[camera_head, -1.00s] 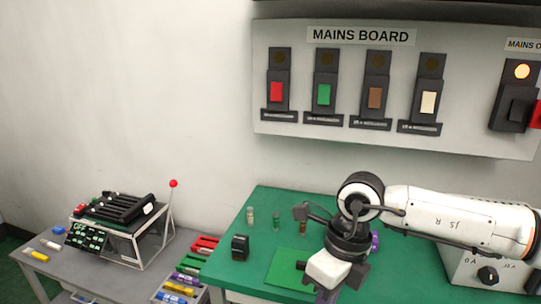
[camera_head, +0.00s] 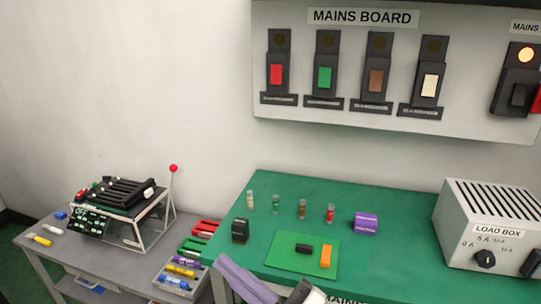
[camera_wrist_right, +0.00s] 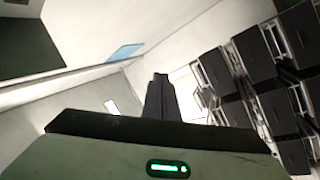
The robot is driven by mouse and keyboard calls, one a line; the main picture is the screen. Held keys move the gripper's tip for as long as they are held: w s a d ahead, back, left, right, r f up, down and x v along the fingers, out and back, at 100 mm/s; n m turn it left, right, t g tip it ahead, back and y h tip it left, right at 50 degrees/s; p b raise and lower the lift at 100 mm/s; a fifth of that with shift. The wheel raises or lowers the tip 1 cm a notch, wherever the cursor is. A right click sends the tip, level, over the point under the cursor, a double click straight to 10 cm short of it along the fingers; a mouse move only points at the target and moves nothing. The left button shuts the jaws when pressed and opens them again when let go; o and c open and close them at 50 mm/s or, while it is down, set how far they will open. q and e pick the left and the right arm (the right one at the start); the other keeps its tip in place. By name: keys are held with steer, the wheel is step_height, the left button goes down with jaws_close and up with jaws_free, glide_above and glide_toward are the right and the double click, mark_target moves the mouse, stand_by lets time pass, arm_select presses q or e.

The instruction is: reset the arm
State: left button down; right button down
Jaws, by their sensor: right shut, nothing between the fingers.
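My right gripper shows in the wrist view (camera_wrist_right: 160,98). Its dark fingers are together with nothing between them. In the head view, mauve and white parts of my right arm (camera_head: 248,277) show low at the bottom edge, in front of the green table (camera_head: 390,200). They are apart from the fuses and boxes on it. The gripper's fingers cannot be made out there. My left gripper is out of view.
The mains board (camera_head: 285,120) with several switches hangs on the wall. The load box (camera_head: 480,225) stands at the table's right; a purple block (camera_head: 366,223) and several small fuses stand left of it. A grey bench (camera_head: 110,262) carries a rack with a red-knobbed lever (camera_head: 173,185).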

steer(key=w+d+f+m+t+h, duration=0.1)
steer(key=d+f+m+t+h, duration=0.2)
steer(key=d+f+m+h, duration=0.7)
steer(key=s+d+f+m+g+h, duration=0.2)
steer(key=s+d+f, duration=0.2)
steer(key=f, duration=0.4)
steer(key=s+d+f+m+g+h, duration=0.1)
steer(key=s+d+f+m+g, duration=0.1)
steer(key=s+f, duration=0.5)
steer(key=s+d+f+m+g+h, duration=0.2)
steer(key=s+d+f+m, duration=0.2)
steer(key=f, duration=0.6)
steer(key=s+d, duration=0.2)
steer(key=d, duration=0.1)
steer(key=shift+s+g+h, duration=0.25)
steer(key=shift+g+h, duration=0.05)
steer(key=shift+g, duration=0.1)
